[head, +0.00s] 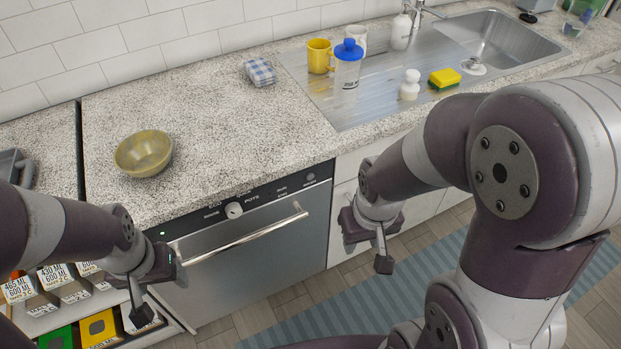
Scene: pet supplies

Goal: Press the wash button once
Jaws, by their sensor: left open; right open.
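The dishwasher (245,265) sits under the counter with its door shut. Its dark control strip carries a round pale knob (234,210), with small labels around it that include POTS. A small round dark button (310,178) is at the strip's right end, and a small green light (162,233) is at the left end. I cannot read which control is marked wash. My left gripper (160,290) is open and empty, in front of the dishwasher's lower left side. My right gripper (369,246) is open and empty, to the right of the door and below the button. Neither appears to touch the panel.
A bar handle (245,233) juts from the dishwasher door. A mug, bottle and sponge (444,79) stand by the sink (500,40).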

